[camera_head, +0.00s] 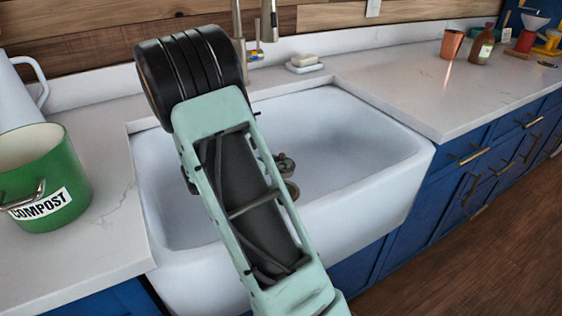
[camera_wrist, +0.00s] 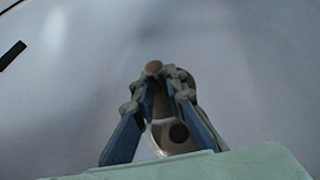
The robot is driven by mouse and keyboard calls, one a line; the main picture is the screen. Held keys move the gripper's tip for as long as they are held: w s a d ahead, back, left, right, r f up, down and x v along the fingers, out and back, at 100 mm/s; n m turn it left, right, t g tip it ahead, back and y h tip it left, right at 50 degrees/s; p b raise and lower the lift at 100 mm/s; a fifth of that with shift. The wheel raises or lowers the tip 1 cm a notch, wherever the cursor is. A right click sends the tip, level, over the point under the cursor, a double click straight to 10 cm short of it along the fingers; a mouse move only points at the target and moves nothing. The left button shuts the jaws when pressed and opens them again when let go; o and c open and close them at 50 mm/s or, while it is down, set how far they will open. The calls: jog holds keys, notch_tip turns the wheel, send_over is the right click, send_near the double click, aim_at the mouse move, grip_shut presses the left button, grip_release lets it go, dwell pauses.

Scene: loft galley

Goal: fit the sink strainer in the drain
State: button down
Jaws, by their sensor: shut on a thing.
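My gripper (camera_wrist: 160,80) is shut on the sink strainer, whose small brown round knob (camera_wrist: 153,68) shows between the fingertips in the wrist view. Part of a darker metal body with a bright curved edge shows between the blue fingers. In the head view my gripper (camera_head: 284,164) is inside the white sink (camera_head: 340,130), mostly behind my arm. A small brownish round piece (camera_head: 292,190) shows just below the fingertips; I cannot tell whether it is strainer or drain. The drain cannot be made out clearly, nor can contact with it.
A faucet (camera_head: 268,22) rises behind the sink. A soap dish (camera_head: 304,66) sits on the back ledge. A green compost bin (camera_head: 45,180) and a white pitcher (camera_head: 20,95) stand on the left counter. A copper cup (camera_head: 452,44) and bottle (camera_head: 481,45) stand on the right counter.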

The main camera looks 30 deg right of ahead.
jog(key=shift+f+b, duration=3.7)
jog(key=shift+f, duration=1.6)
jog(key=c, duration=1.9)
grip_release()
jog(key=v, duration=0.7)
jog(key=shift+s+a+r, duration=0.1)
jog(key=shift+a+r, duration=0.05)
jog(key=shift+a, duration=0.1)
